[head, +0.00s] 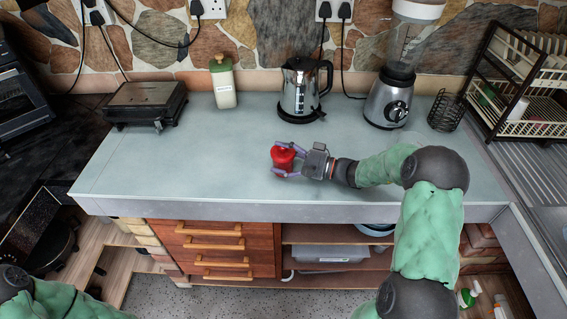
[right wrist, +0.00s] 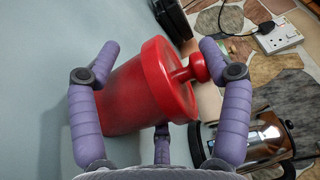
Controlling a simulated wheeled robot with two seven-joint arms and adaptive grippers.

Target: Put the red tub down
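The red tub (head: 284,158) is in my right gripper (head: 282,160), over the middle of the grey counter, towards its front. In the right wrist view the tub (right wrist: 130,97) has a round lid with a knob. The purple fingers of my right gripper (right wrist: 160,75) are closed around it, one at the base end and one at the knob end. A third finger shows below the tub. A soft shadow lies on the counter beside the base; I cannot tell whether the tub touches the counter. My left gripper is out of view.
A wire holder (head: 445,112) and dish rack (head: 530,85) are at the right.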

